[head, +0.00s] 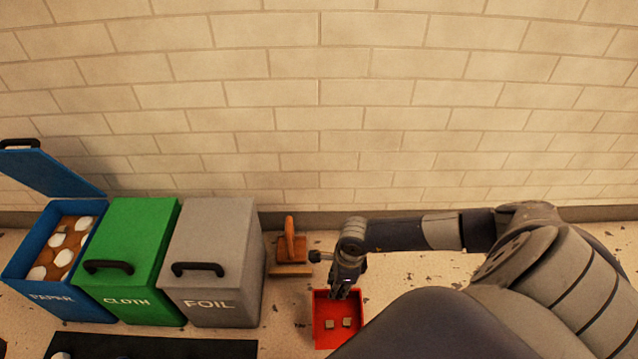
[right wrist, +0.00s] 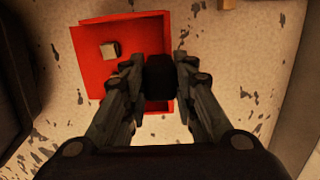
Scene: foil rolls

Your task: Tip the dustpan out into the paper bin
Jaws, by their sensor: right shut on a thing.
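In the right wrist view the fingers (right wrist: 160,82) close around the dark handle, and the red pan (right wrist: 140,38) shows beyond with one grey cube in sight. The blue paper bin (head: 42,296) stands at the far left with its lid (head: 50,172) raised. Several white pieces lie on brown matter inside it. My left gripper is not in view.
The shut green cloth bin (head: 128,235) and shut grey foil bin (head: 212,240) stand between the paper bin and the dustpan. An orange-brown brush-like object (head: 290,245) stands by the foil bin. A black mat (head: 150,345) lies in front. A brick wall is behind.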

